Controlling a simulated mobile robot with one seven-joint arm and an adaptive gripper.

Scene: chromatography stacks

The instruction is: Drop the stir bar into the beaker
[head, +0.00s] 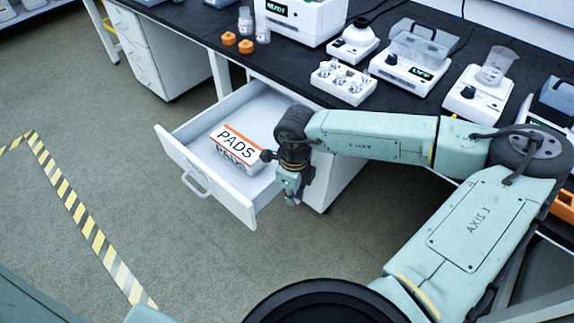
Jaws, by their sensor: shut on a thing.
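The clear beaker (497,65) stands tilted-looking on a white stirrer with a black knob (476,97), on the black bench at the right. My gripper (291,198) points down beside the right side of the open drawer, well away from and lower than the beaker. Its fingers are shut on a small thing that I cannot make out. I cannot pick out the stir bar anywhere in the head view.
The white drawer (175,150) stands open with a PADS box (238,148) inside, close to my wrist. A vial rack (343,82), a balance (411,62) and other devices crowd the black bench (300,62). The floor (85,150) at left is clear.

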